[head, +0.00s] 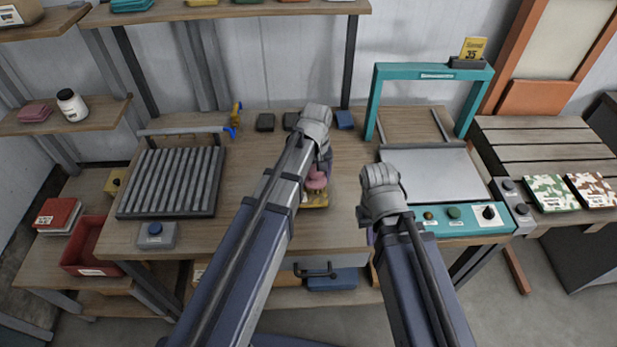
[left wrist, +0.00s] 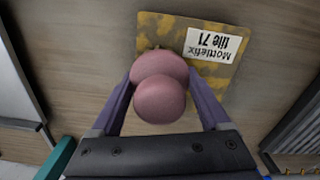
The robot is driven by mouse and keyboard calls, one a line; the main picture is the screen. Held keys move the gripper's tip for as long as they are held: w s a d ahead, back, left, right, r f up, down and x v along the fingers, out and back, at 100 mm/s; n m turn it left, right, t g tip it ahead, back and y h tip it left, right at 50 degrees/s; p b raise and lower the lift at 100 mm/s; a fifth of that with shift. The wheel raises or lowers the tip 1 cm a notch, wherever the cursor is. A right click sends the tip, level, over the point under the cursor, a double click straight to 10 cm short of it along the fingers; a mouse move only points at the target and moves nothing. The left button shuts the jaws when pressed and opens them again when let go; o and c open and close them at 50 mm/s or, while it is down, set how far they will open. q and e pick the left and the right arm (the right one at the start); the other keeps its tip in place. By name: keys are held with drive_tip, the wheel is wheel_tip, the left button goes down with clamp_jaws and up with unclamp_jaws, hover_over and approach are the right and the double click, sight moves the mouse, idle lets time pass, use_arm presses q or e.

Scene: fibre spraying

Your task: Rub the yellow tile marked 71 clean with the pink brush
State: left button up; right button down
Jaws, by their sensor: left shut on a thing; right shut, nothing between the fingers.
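The pink brush (left wrist: 160,85) is between the purple fingers of my left gripper (left wrist: 158,100), which is shut on it. The brush also shows in the head view (head: 316,179), partly behind my left arm. The yellow tile marked 71 (left wrist: 162,32) lies on the wooden table under the brush, with dark mottled patches and a white label. In the head view only a yellow strip of the tile (head: 316,203) shows. Whether the brush touches the tile I cannot tell. My right gripper (head: 374,225) is shut and empty, over the table's right part; its fingers are mostly hidden.
A ribbed dark rack (head: 172,182) and a blue-button box (head: 155,236) are at the table's left. A teal-framed machine (head: 437,75) with a control panel (head: 455,215) stands at right. Small dark blocks (head: 265,122) lie at the back.

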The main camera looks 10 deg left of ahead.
use_arm(q)
drive_tip(key=shift+w+d, duration=0.1)
drive_tip(key=shift+d, duration=0.35)
drive_tip(key=shift+f, duration=0.15)
drive_tip(key=shift+s+a, duration=0.25)
drive_tip(key=shift+a, duration=0.5)
drive_tip(key=shift+s+a, duration=0.2)
drive_tip(key=shift+a, duration=0.55)
drive_tip(key=shift+s+a, duration=0.25)
drive_tip(key=shift+a, duration=0.45)
drive_tip(key=shift+s+a, duration=0.2)
drive_tip(key=shift+a, duration=0.5)
drive_tip(key=shift+a, duration=0.1)
